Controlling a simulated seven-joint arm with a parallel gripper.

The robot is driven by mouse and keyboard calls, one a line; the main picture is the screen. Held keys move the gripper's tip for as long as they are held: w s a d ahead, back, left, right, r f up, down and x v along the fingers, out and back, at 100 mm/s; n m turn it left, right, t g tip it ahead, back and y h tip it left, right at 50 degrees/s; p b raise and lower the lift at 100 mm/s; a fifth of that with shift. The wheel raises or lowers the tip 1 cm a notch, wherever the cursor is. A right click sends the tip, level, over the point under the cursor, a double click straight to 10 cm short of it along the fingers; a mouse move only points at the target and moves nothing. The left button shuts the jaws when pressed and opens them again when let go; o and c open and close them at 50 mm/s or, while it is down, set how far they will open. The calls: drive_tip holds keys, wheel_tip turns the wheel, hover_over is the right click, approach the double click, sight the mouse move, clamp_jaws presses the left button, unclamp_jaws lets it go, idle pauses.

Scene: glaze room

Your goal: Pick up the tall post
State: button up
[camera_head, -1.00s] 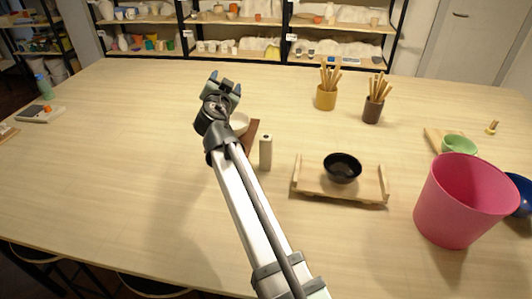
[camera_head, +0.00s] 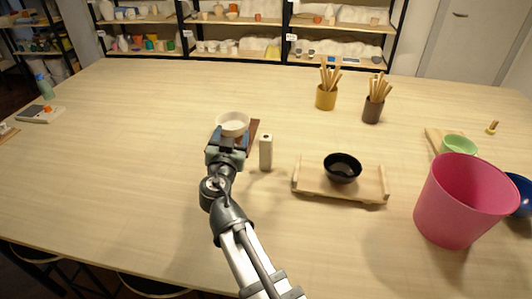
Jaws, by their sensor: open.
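The tall post (camera_head: 265,153) is a pale beige upright block with a small dark spot near its top. It stands on the table just right of my gripper. My gripper (camera_head: 229,138) is open, with its fingertips at the near side of a white bowl (camera_head: 233,118). The gripper and the post appear apart, with a narrow gap between them in the picture. Whether the fingers touch the bowl cannot be told.
The bowl sits on a brown board (camera_head: 254,130), partly hidden by my gripper. A wooden tray (camera_head: 318,187) with a black bowl (camera_head: 342,167) stands right of the post. A pink bucket (camera_head: 462,205) and two tool pots (camera_head: 326,97) (camera_head: 372,110) are farther right.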

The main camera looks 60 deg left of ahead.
drive_tip(key=t+h, duration=0.1)
approach(265, 145)
drive_tip(key=shift+n, duration=0.4)
drive_tip(key=x, duration=0.4)
drive_tip(key=shift+a+r, duration=0.2)
drive_tip(key=shift+a, duration=0.05)
drive_tip(key=shift+w, duration=0.2)
drive_tip(key=shift+x, duration=3.65)
drive_tip(key=shift+f, duration=0.1)
drive_tip(key=c, duration=1.2)
